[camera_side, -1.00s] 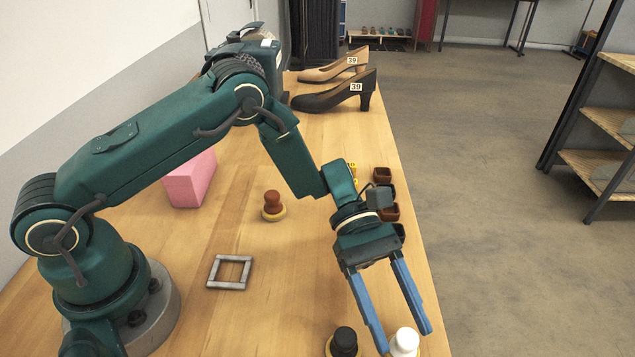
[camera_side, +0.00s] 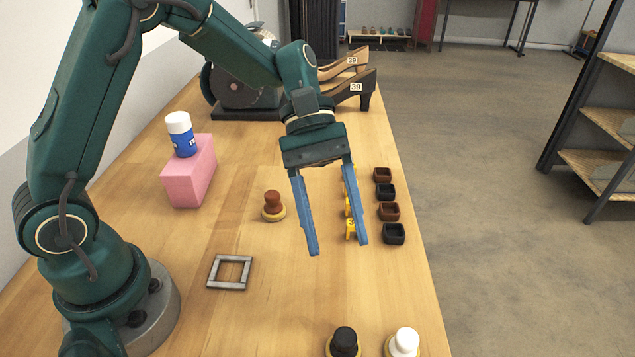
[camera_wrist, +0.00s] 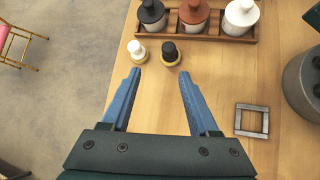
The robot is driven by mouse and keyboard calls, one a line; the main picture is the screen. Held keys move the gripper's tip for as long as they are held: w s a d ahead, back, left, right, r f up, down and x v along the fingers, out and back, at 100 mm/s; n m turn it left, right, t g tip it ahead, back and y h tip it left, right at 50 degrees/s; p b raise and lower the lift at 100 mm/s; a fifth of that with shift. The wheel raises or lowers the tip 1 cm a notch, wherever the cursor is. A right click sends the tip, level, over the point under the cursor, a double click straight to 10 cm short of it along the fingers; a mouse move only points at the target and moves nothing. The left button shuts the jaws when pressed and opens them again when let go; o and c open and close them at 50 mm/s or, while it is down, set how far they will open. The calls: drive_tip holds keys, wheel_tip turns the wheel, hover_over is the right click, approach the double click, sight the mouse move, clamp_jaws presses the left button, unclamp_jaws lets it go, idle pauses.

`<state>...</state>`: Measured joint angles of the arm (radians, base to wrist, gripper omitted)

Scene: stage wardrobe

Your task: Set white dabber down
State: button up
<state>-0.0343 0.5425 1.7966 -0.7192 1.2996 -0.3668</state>
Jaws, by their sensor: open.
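The white dabber (camera_side: 403,343) stands upright on the table near the front right edge in the side view. It also shows in the wrist view (camera_wrist: 137,51), beyond my left fingertip. My gripper (camera_side: 336,248) is open and empty, raised above the middle of the table and well apart from the dabber. Its two blue fingers also show in the wrist view (camera_wrist: 159,73). A black dabber (camera_side: 343,342) stands just left of the white one. A brown dabber (camera_side: 273,205) stands on the table left of my gripper.
A grey square frame (camera_side: 230,272) lies flat on the table. Small dark and brown cups (camera_side: 393,233) line the right edge beside yellow tags (camera_side: 350,229). A pink block (camera_side: 190,180) carries a blue-and-white container (camera_side: 181,134). A wooden rack (camera_wrist: 212,37) holds several bottles. High-heeled shoes (camera_side: 368,82) stand at the back.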

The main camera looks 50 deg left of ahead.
drive_tip(key=s+a+r+m+t+y, duration=0.5)
drive_tip(key=s+a+m+t+y, duration=0.3)
drive_tip(key=a, duration=0.3)
drive_tip(key=shift+s+a+m+t, duration=0.4)
drive_tip(key=shift+s+m+t, duration=0.1)
drive_tip(key=shift+s+t, duration=0.1)
idle(0.6)
